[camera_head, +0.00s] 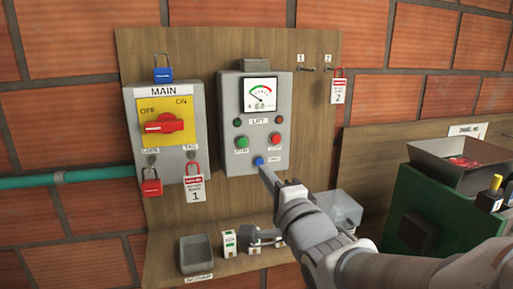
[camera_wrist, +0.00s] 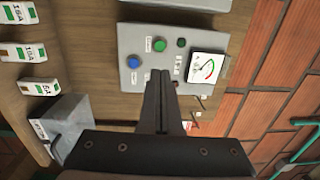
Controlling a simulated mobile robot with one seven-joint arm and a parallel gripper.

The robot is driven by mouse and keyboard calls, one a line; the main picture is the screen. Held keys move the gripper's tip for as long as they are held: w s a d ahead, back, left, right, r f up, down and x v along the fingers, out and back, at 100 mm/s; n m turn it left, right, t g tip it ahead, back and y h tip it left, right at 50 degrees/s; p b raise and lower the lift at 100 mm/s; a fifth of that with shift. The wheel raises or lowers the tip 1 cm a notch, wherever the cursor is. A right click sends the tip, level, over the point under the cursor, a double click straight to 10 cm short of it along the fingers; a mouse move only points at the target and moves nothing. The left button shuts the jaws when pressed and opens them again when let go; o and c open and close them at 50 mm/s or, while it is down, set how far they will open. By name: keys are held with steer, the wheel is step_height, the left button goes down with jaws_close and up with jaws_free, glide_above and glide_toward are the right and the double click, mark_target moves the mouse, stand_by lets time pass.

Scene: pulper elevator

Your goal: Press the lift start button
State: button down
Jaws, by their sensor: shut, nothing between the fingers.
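The grey lift panel (camera_head: 227,90) is on the wooden board, marked LIFT. It carries a green button (camera_head: 242,142), a red button (camera_head: 276,138) and a blue button (camera_head: 258,161) below them. The label under the green button is too small to read surely. My gripper (camera_head: 264,171) is shut and empty, its tips close to the blue button's lower edge; contact is unclear. In the wrist view, the shut fingers (camera_wrist: 160,76) point at the panel, with the green button (camera_wrist: 160,44) and blue button (camera_wrist: 133,62) beside them. The fingers hide the red button there.
A MAIN switch box (camera_head: 133,110) with a red handle is left of the panel. Padlocks and tags (camera_head: 194,186) hang around it. Small labelled blocks (camera_head: 229,243) and a grey tray (camera_head: 196,253) are on the shelf below. A green machine (camera_head: 420,205) stands at right.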

steer(key=shift+w+r, duration=0.1)
steer(key=p, duration=0.9)
glide_toward(243, 143)
steer(key=x, duration=0.6)
steer(key=shift+w+r, duration=0.1)
steer(key=shift+w+a, duration=0.2)
steer(key=shift+w, duration=0.1)
steer(key=shift+w+b, duration=0.1)
steer(key=shift+b, duration=0.2)
